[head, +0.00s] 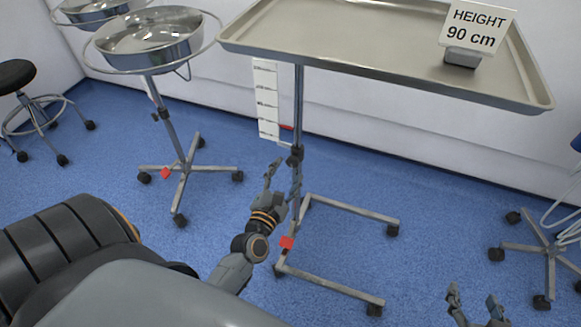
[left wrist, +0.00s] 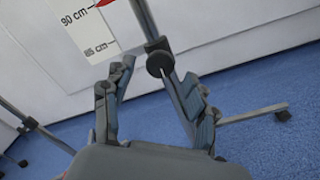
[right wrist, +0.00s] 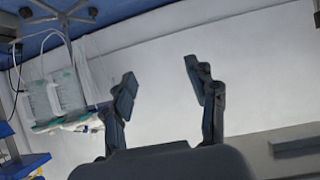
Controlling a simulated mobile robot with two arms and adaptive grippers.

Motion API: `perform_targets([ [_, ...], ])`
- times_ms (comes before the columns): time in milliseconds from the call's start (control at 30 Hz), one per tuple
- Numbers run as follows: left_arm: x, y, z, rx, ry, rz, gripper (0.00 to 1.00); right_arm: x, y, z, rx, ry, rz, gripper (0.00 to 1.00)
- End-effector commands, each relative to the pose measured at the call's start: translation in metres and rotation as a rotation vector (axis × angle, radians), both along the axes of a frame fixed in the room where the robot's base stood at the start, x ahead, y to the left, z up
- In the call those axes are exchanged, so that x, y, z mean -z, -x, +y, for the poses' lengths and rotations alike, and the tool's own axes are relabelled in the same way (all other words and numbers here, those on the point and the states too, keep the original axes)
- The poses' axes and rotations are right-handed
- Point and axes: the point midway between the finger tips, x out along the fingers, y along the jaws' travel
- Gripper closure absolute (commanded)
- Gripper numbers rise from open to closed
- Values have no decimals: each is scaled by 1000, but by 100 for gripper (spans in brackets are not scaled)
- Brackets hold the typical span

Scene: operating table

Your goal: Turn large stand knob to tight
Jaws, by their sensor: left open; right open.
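The large stand carries a wide steel tray (head: 370,45) on a grey post (head: 298,100). Its dark knob sits on the post collar below the height scale; it shows round and black in the left wrist view (left wrist: 159,63). My left gripper (head: 283,168) is at the post, close to the collar in the head view. In the left wrist view its fingers (left wrist: 150,85) are open, with the knob beyond and between their tips, apparently not gripped. My right gripper (head: 477,298) is open and empty at the lower right, and its fingers also show in the right wrist view (right wrist: 160,85).
A height scale (head: 266,100) hangs beside the post, with a red pointer near 90 cm in the left wrist view. A sign (head: 476,28) reading "HEIGHT 90 cm" stands on the tray. A basin stand (head: 185,175) and stool (head: 18,85) are left. A wheeled pole base (head: 535,245) is right.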

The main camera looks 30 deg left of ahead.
Motion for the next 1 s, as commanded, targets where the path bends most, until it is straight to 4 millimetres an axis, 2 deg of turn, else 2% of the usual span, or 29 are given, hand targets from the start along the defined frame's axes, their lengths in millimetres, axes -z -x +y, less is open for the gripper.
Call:
perform_targets([
  [33,0,-8,2,-2,0,-3,42,-2,-2,1,-2,-5,-18,42],
  [200,1,-24,6,0,1,0,42,-10,-8,4,-4,-16,-68,42],
  [567,0,-28,7,-1,0,1,42,-13,-10,5,-6,-20,-83,42],
  [833,0,-28,7,-1,0,1,95,-13,-10,5,-6,-20,-82,42],
  [1000,0,-28,7,0,-5,3,97,-12,-9,5,-6,-19,-79,42],
])
